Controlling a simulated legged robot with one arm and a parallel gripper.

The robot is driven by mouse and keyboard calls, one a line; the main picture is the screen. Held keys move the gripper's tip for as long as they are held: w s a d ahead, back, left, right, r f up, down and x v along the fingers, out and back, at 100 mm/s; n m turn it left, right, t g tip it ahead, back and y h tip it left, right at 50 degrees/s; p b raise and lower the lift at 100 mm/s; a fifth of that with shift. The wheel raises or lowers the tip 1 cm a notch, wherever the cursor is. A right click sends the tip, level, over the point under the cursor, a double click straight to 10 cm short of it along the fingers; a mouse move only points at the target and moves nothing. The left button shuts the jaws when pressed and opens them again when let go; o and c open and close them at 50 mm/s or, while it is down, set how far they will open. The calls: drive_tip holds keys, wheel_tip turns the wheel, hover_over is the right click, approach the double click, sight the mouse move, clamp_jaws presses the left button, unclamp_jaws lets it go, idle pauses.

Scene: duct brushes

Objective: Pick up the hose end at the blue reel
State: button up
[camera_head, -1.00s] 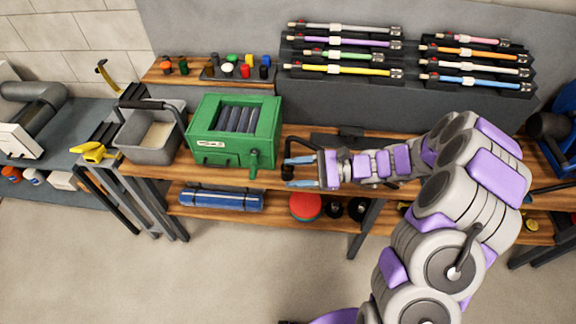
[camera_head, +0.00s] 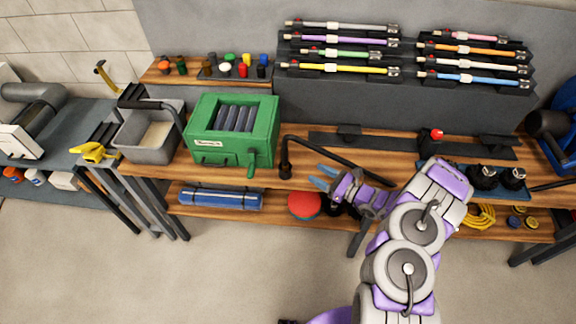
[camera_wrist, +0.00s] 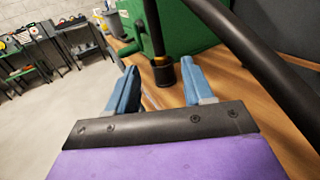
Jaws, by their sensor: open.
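The blue reel (camera_head: 567,128) is at the right edge of the head view, partly cut off. A black bent hose (camera_head: 340,158) lies along the bench. Its end (camera_head: 285,170) points down beside the green box; whether this hose runs to the blue reel cannot be told, as my arm hides part of it. In the wrist view the hose end (camera_wrist: 164,76) has a brass ring and a dark tip, beyond my fingers and between them. My gripper (camera_head: 320,177) is open and empty, to the right of the hose end, and its blue fingers also show in the wrist view (camera_wrist: 160,85).
The green box (camera_head: 235,132) stands just left of the hose end. A grey bin (camera_head: 147,132) is farther left. A dark rail (camera_head: 380,143) lies on the bench behind the hose. The floor in front is clear.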

drive_tip(key=b, duration=0.1)
approach(287, 160)
drive_tip(key=x, duration=0.5)
drive_tip(key=shift+s+a+f, duration=0.1)
drive_tip(key=shift+a, duration=0.05)
drive_tip(key=shift+w+a, duration=0.2)
drive_tip(key=shift+w, duration=0.1)
drive_tip(key=shift+w+d, duration=0.1)
drive_tip(key=shift+w, duration=0.25)
drive_tip(key=x, duration=0.3)
drive_tip(key=b+x, duration=0.1)
drive_tip(key=x, duration=0.2)
drive_tip(key=shift+s, duration=0.35)
drive_tip(key=shift+d, duration=0.3)
drive_tip(key=shift+c, duration=0.6)
drive_tip(key=shift+d, duration=0.25)
drive_tip(key=c, duration=0.3)
drive_tip(key=shift+s+a, duration=0.1)
drive_tip(key=shift+a, duration=0.3)
clamp_jaws()
